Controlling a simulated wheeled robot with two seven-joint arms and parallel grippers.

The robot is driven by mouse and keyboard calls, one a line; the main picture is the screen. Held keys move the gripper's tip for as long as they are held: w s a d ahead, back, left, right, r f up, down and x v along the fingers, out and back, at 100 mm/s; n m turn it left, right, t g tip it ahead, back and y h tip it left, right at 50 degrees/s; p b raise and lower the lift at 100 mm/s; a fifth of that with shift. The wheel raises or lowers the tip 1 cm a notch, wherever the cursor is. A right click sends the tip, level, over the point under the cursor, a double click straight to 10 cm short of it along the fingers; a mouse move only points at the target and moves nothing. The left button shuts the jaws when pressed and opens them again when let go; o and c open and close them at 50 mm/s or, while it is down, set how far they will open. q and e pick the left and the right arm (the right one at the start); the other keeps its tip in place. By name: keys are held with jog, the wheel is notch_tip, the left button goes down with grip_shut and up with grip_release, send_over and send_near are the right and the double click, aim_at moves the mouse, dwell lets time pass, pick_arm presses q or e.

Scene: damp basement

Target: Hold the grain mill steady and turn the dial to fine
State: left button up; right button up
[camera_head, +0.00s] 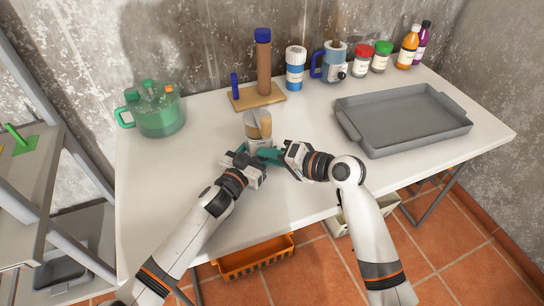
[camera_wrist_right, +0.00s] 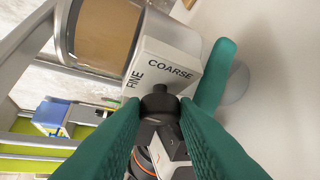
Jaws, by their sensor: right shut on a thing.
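The grain mill (camera_head: 257,123) stands upright near the table's front edge, with a clear hopper of tan grain on a pale base. In the right wrist view the mill (camera_wrist_right: 165,62) shows the words FINE and COARSE near its black dial (camera_wrist_right: 160,104). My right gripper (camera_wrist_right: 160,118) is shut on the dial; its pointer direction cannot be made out. It also shows in the head view (camera_head: 283,155). My left gripper (camera_head: 258,157) is at the mill's base. A teal finger lies beside the base in the right wrist view; its grip is partly hidden.
A grey tray (camera_head: 341,113) lies to the right on the white table (camera_head: 205,118). A green jug (camera_head: 160,115) stands at the left. A wooden stand (camera_head: 265,101), blue-banded bottle (camera_head: 295,72), blue-handled device (camera_head: 334,65) and several jars and bottles line the back.

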jog(key=shift+a+r+n+g+h, duration=0.15)
jog(key=shift+n+g+h, duration=0.15)
jog(key=shift+n+h, duration=0.7)
jog(key=shift+h, duration=0.3)
jog(key=o, duration=0.7)
jog(key=v, duration=1.2)
jog(key=shift+s, duration=0.15)
